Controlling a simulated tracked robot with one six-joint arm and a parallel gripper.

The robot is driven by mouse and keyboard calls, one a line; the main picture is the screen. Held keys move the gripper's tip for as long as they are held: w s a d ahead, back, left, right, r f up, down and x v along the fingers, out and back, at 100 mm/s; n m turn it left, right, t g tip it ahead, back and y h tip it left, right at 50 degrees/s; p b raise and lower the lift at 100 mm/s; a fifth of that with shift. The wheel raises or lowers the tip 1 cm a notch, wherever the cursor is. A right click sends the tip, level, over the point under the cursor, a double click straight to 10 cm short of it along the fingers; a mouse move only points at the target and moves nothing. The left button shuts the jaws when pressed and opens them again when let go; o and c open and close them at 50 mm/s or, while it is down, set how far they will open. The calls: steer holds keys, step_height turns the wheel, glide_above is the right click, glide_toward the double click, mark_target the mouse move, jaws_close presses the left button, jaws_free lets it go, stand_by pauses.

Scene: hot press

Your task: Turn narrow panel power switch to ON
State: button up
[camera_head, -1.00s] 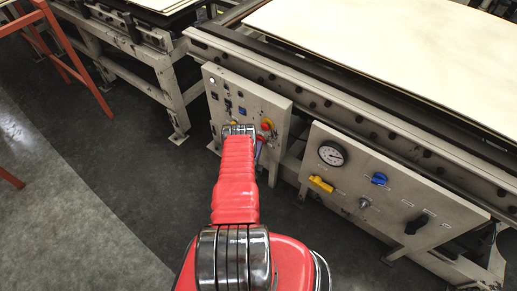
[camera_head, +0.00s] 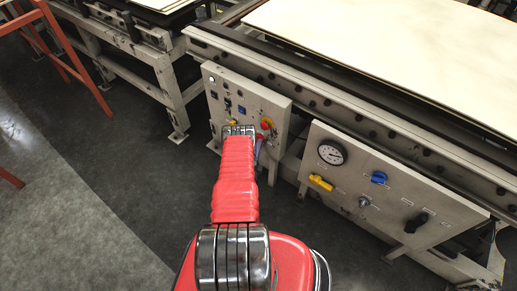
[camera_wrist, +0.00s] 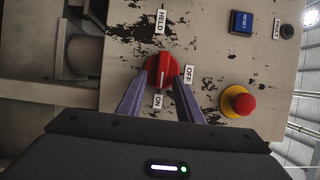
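The narrow panel (camera_head: 219,107) stands left of the wider panel in the head view. My gripper (camera_wrist: 161,77) reaches it, and my arm hides the panel's lower part there. In the wrist view, a red rotary switch (camera_wrist: 162,71) with a white line sits between my two purple fingers. The fingers appear to touch its left and right sides. Around it are an ON label (camera_wrist: 158,101) below, an OFF label (camera_wrist: 189,73) to the right and a HELD label (camera_wrist: 160,21) above. The white line runs upright in this picture, towards ON.
A red emergency button on yellow (camera_wrist: 239,101) lies right of my right finger. A blue RESET button (camera_wrist: 241,22) is above it. The wider panel (camera_head: 336,192) with a gauge (camera_head: 332,152) is to the right. Open dark floor (camera_head: 120,170) lies to the left.

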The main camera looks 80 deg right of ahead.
steer(key=shift+a, duration=0.1)
steer(key=a, duration=1.3)
steer(key=shift+w+a, duration=0.15)
steer(key=shift+a, duration=0.2)
steer(key=shift+f, duration=0.1)
